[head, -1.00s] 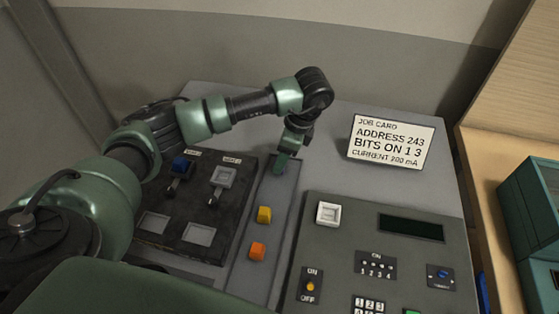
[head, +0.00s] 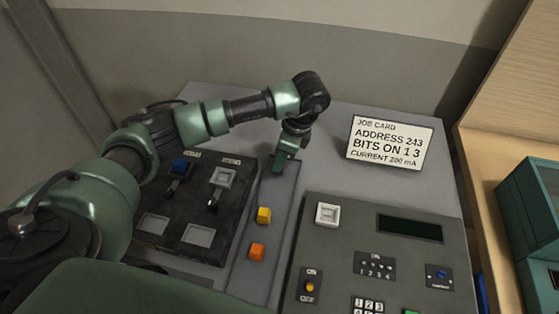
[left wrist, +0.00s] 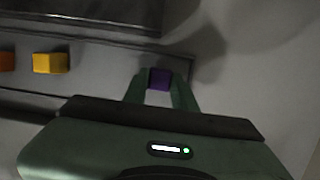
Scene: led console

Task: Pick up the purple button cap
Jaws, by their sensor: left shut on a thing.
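The purple button cap (left wrist: 160,79) shows in the left wrist view, between the fingertips of my left gripper (left wrist: 161,88). The fingers are shut on its two sides. In the head view my left gripper (head: 279,167) points down at the far end of the grey strip tray (head: 243,273), and the cap is hidden there. I cannot tell whether the cap still touches the tray. My right gripper is not in either view.
A yellow cap (head: 264,215) and an orange cap (head: 257,252) sit nearer in the same tray. The dark panel (head: 187,262) is to its left, the grey console (head: 345,235) to its right. A job card (head: 390,145) stands behind the console.

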